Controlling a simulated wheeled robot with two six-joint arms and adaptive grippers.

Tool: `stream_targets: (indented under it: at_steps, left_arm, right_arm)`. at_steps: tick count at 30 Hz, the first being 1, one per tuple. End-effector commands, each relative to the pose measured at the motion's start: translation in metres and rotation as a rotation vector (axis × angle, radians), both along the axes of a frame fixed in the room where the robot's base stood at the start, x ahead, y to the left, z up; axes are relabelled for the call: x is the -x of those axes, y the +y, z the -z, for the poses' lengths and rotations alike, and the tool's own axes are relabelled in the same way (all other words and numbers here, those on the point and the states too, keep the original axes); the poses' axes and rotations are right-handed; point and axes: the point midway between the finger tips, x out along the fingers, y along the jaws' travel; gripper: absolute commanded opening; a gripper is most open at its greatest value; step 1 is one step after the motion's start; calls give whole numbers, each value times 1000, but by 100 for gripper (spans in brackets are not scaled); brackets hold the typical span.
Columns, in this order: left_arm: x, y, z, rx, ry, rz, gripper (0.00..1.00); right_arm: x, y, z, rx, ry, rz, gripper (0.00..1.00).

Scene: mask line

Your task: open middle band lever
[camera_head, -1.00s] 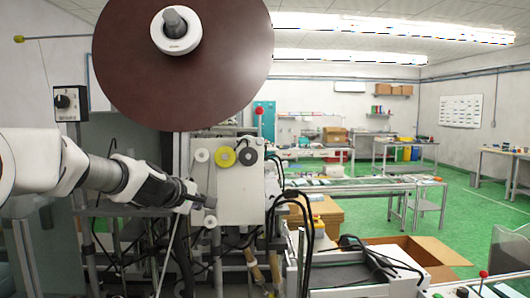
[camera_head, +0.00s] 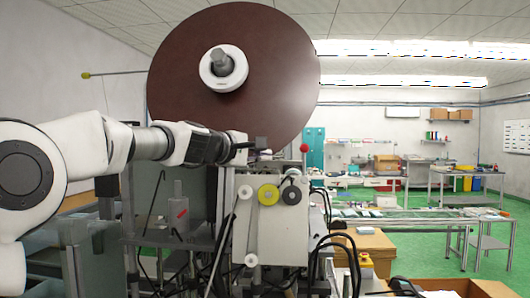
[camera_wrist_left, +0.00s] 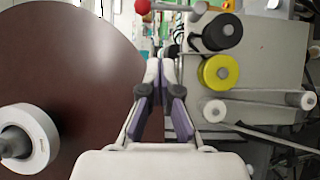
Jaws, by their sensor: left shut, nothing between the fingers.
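My left gripper (camera_head: 258,146) is shut and empty, in front of the lower edge of the big brown reel (camera_head: 235,110) and above the rollers. In the left wrist view my left gripper (camera_wrist_left: 160,62) points toward a lever with a red ball knob (camera_wrist_left: 142,6) and a grey rod, apart from it as far as I can tell. The red knob also shows in the head view (camera_head: 304,148). I cannot tell for sure which part is the middle band lever. A yellow roller (camera_head: 268,195) sits on the pale machine panel (camera_head: 285,235), below the gripper. My right gripper is out of view.
A black roller (camera_wrist_left: 222,31) and white rollers (camera_wrist_left: 214,110) carry a pale band beside the gripper. The reel's white hub (camera_head: 222,68) sticks out toward me. Black cables (camera_head: 340,245) hang at the panel's right. A conveyor table (camera_head: 420,220) stands further back.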

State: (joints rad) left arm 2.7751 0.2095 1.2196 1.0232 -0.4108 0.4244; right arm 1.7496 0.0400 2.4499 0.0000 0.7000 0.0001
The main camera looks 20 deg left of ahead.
Motion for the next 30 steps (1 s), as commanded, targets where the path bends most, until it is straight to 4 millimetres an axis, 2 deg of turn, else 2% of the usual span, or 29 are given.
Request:
stream_targets:
  at_steps: [1, 9, 13, 17, 30]
  left_arm:
    - [-11, -4, -1, -2, 3, -1, 0]
    - [-66, -22, 7, -1, 3, 0, 0]
    - [-75, -44, 9, -2, 1, 1, 0]
    - [-81, -54, 11, 0, 1, 0, 0]
    - [-82, -57, 12, -3, 1, 1, 0]
  right_arm:
    - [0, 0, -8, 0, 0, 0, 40]
    - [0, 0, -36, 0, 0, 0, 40]
    - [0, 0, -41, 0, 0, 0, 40]
    - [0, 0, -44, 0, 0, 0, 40]
    - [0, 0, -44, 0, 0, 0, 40]
